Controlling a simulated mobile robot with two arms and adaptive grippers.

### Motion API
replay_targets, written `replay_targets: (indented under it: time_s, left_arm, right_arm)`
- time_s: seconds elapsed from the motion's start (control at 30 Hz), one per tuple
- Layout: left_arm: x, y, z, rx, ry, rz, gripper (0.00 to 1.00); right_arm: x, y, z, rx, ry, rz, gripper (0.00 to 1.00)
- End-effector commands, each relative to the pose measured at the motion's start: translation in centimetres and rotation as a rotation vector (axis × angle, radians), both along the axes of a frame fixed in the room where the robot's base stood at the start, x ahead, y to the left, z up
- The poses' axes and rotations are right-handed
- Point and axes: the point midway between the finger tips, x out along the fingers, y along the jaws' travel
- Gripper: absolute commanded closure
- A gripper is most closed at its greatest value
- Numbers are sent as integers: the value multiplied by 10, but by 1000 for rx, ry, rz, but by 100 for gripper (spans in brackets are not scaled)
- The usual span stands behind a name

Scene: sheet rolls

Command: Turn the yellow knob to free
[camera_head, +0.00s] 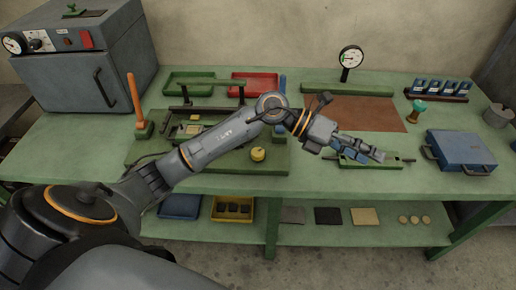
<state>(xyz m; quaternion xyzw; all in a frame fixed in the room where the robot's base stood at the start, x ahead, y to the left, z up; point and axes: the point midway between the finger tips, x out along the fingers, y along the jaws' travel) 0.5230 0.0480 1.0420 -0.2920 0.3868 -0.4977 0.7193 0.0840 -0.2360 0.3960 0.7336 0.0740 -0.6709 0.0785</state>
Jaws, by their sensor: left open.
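The yellow knob (258,153) sits on the right part of the green machine base (275,166) on the bench, below my forearm in the picture. It is small here, and I cannot read its setting. My left arm reaches across the machine from the left, hiding part of it. My left gripper (376,153) is to the right of the knob and well apart from it, over a small green fixture (352,163). It is open, and I see nothing held in it. My right gripper is not in view.
A blue case (459,151) lies right of my gripper, with a green-topped stamp-like piece (418,108) behind it. An orange upright lever (135,97) stands at the left by a grey oven-like box (80,75). A brown mat (365,112) lies behind my gripper. The bench front right is clear.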

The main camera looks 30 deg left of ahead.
Motion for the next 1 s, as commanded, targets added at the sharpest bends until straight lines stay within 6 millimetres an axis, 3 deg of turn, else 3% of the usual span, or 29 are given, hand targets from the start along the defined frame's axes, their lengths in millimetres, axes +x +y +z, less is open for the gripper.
replay_targets:
  time_s: [0.1, 0.23, 0.4, 0.5, 0.6, 0.73, 1.0]
  left_arm:
    - [8, 47, -32, 351, -21, -77, 38]
    - [17, 124, -52, 721, 27, -103, 38]
    - [17, 221, -43, 1085, 150, -66, 38]
    - [13, 256, -33, 1205, 215, -38, 38]
    - [10, 274, -28, 1264, 253, -24, 38]
    - [8, 279, -35, 1279, 267, -21, 38]
    - [7, 278, -83, 1277, 268, -24, 38]
  right_arm:
    - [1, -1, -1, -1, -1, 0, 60]
    - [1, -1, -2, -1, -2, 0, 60]
    - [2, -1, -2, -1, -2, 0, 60]
    - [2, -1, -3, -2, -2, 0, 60]
    - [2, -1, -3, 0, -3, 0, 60]
    - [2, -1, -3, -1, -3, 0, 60]
    - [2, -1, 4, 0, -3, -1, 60]
